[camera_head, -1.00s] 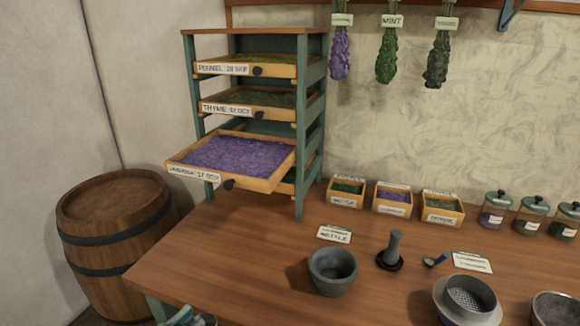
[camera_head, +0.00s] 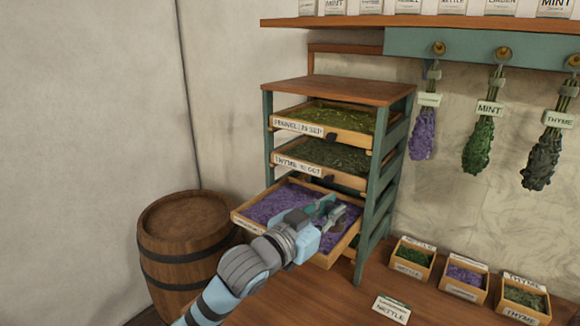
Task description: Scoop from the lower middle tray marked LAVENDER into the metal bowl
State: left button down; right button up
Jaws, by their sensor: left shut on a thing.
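The lavender tray (camera_head: 240,219) is the pulled-out wooden drawer below the thyme tray, full of purple flowers. Its label is partly covered by my arm and too small to read now. My left gripper (camera_head: 327,211) is over the right part of this tray, close to the purple fill. It is shut on a small scoop-like tool, whose shape is mostly hidden by the fingers and blur. I cannot tell whether the tool touches the flowers. The metal bowl is outside the view. My right gripper is not in view.
Two fuller trays, fennel (camera_head: 341,135) and thyme (camera_head: 334,176), sit above in the teal rack (camera_head: 380,190). Small herb boxes (camera_head: 464,281) and a nettle card (camera_head: 391,308) are on the table at right. A barrel (camera_head: 190,250) stands left. Dried bunches hang at right.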

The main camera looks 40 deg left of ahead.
pick_arm(q)
jog(key=w+a+r+n+y+p, duration=0.35)
jog(key=w+a+y, duration=0.25)
jog(key=a, duration=0.3)
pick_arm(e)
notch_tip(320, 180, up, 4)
pick_arm(q)
jog(key=a+f+n+y+b, duration=0.1)
jog(key=f+b, duration=0.1)
jog(key=f, duration=0.2)
jog(key=a+f+n+g+y+b, duration=0.1)
jog(key=a+f+b, duration=0.1)
jog(key=f+b, duration=0.1)
jog(key=s+a+f+n+g+y+b, duration=0.1)
jog(key=a+f+y+b, duration=0.1)
jog(key=f, duration=0.3)
jog(key=shift+a+f, duration=0.15)
jog(key=shift+a, duration=0.05)
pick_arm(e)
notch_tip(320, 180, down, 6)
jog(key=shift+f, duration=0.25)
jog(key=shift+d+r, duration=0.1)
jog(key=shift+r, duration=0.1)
pick_arm(q)
jog(key=shift+d, duration=0.15)
jog(key=shift+d, duration=1.1)
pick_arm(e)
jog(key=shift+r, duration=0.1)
